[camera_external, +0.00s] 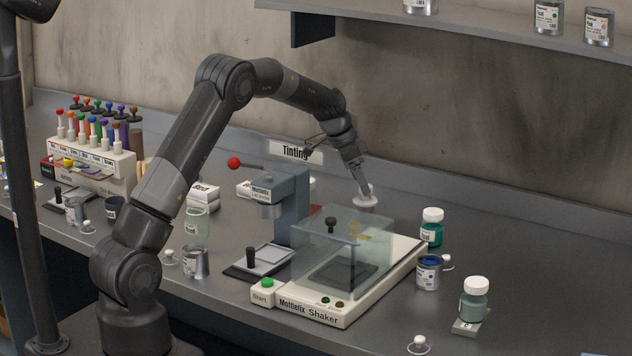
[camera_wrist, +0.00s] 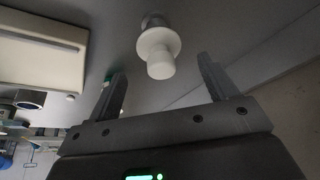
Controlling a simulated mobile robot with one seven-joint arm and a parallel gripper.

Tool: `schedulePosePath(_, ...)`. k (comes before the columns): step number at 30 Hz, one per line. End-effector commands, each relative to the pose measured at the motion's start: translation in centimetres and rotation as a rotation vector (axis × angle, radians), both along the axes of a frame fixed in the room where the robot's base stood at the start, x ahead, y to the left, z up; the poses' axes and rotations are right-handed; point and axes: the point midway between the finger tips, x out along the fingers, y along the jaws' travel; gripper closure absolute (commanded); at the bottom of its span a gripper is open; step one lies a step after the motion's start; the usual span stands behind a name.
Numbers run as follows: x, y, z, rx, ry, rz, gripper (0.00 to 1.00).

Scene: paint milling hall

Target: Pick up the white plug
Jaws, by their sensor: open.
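The white plug (camera_wrist: 160,48) has a round flange and a narrower knob, with a grey part behind it in the wrist view. In the external view the white plug (camera_external: 365,202) stands on the bench behind the shaker. My gripper (camera_wrist: 162,72) is open and empty in the wrist view, with the plug's knob between and slightly beyond the fingertips. In the external view my gripper (camera_external: 363,188) points down at the plug and partly covers it. I cannot tell whether a finger touches it.
The Mottelix Shaker (camera_external: 375,290) with its clear cover (camera_external: 345,240) stands just in front of the plug. A tinting machine (camera_external: 290,205) with a red-knobbed lever is to the left. A teal-filled jar (camera_external: 432,228) and a blue paint can (camera_external: 428,272) stand to the right.

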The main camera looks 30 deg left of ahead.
Motion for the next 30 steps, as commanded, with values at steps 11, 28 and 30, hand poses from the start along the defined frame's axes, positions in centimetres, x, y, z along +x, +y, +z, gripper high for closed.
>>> schedulePosePath(11,0.6,-0.6,-3.9,0.001,0.003,-0.001,0.22)
schedulePosePath(28,1.3,-1.3,-6.4,0.000,0.000,0.000,0.34)
schedulePosePath(30,1.3,-1.2,-6.4,0.000,0.000,0.000,0.40)
